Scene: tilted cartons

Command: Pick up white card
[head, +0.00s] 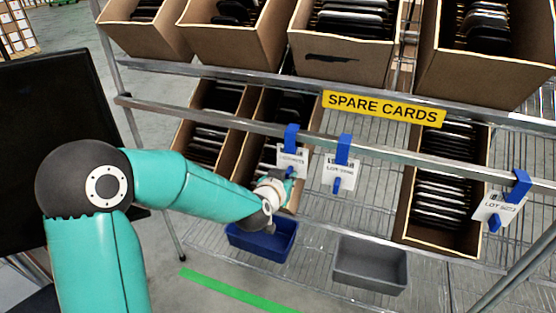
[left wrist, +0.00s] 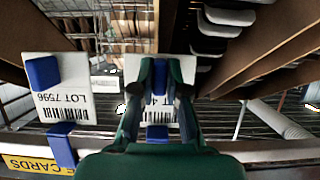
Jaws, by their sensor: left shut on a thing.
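A white card (head: 291,158) with printed text hangs at a blue clip (head: 291,137) on the shelf rail. My left gripper (head: 287,174) reaches it from the lower left. In the left wrist view my green fingers (left wrist: 167,72) are shut on this white card (left wrist: 134,68), whose barcode is partly hidden behind them. Its blue clip shows below (left wrist: 157,132). A second white card (head: 338,175) hangs to the right; it reads LOT 7596 in the left wrist view (left wrist: 74,95). A third white card (head: 494,206) hangs far right. My right gripper is not in view.
Tilted cartons of dark cards stand above and behind the rail (head: 400,151), one at the right (head: 408,212). A yellow SPARE CARDS sign (head: 384,108) is on the upper rail. A blue bin (head: 237,240) and a grey bin (head: 370,284) sit below on the wire shelf.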

